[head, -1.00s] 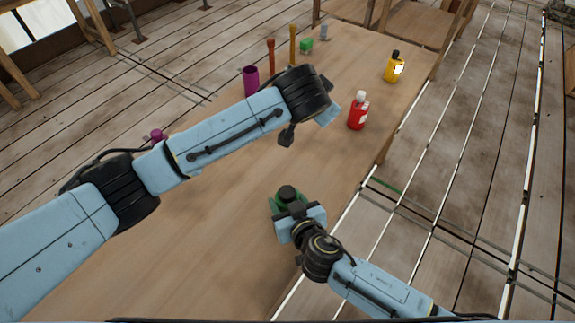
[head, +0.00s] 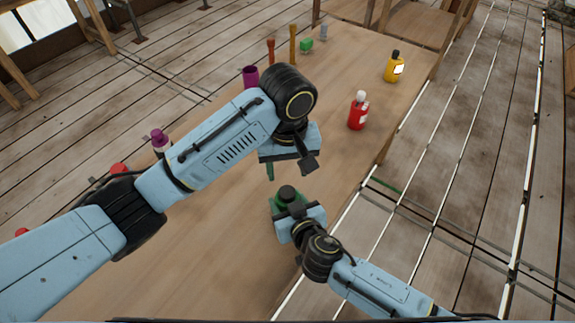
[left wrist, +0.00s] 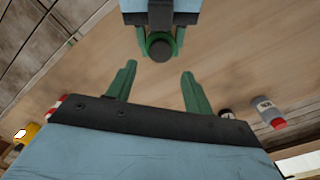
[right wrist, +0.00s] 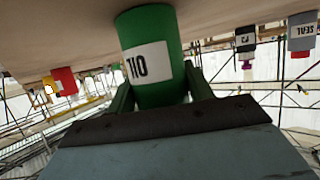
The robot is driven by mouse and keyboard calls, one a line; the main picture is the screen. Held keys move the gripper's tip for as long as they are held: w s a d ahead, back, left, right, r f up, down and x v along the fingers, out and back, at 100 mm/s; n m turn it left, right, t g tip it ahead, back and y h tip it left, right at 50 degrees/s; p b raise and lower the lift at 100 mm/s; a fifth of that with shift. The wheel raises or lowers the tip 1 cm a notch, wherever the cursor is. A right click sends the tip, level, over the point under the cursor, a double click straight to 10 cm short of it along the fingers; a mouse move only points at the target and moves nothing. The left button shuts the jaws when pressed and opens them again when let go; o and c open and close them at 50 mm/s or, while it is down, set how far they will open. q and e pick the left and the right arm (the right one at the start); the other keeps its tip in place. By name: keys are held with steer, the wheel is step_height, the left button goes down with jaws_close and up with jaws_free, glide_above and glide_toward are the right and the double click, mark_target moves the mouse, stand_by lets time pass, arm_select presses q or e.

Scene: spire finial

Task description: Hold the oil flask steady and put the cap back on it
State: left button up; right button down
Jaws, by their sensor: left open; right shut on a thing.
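The green oil flask (right wrist: 153,50) stands on the table, its white label showing in the right wrist view. My right gripper (head: 290,208) is shut around its body. The flask's round dark top (head: 288,192) faces up in the head view and also shows in the left wrist view (left wrist: 160,47). I cannot tell whether this dark top is the cap or a bare neck; no separate loose cap is clear. My left gripper (left wrist: 159,68) is open and empty, just beyond and above the flask; in the head view its wrist hides part of it.
A red bottle (head: 358,112) and a yellow bottle (head: 394,68) stand along the table's right side. A purple cup (head: 250,76), tall sticks (head: 292,42) and a green block (head: 306,45) are at the back. A purple-capped bottle (head: 160,142) is beside my left arm.

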mark_target(287, 191)
arm_select(q)
steer(key=shift+f, duration=4)
